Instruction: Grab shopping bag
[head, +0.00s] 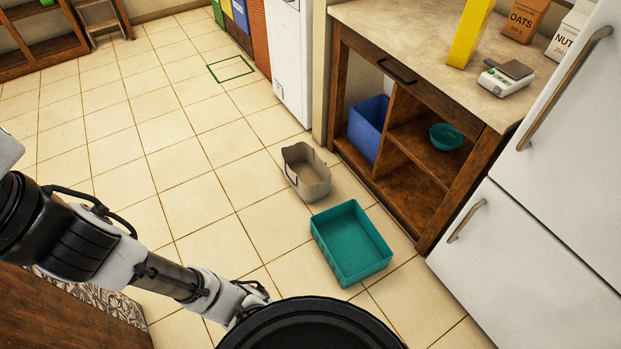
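A grey-beige open bag (306,176) stands upright on the tiled floor in the middle of the head view. It has a dark notch or handle at its rim, and its open top faces up. I take it to be the shopping bag. My arm reaches in from the left and runs low toward the bottom middle. Its end passes behind a black round shape at the bottom edge, so my gripper is hidden. Nothing of mine touches the bag.
A teal bin (351,243) stands on the floor just in front of the bag. A wooden shelf unit (418,195) holds a blue bin (368,128) and a teal bowl (446,136). A white fridge (540,240) is at right. Open floor lies left of the bag.

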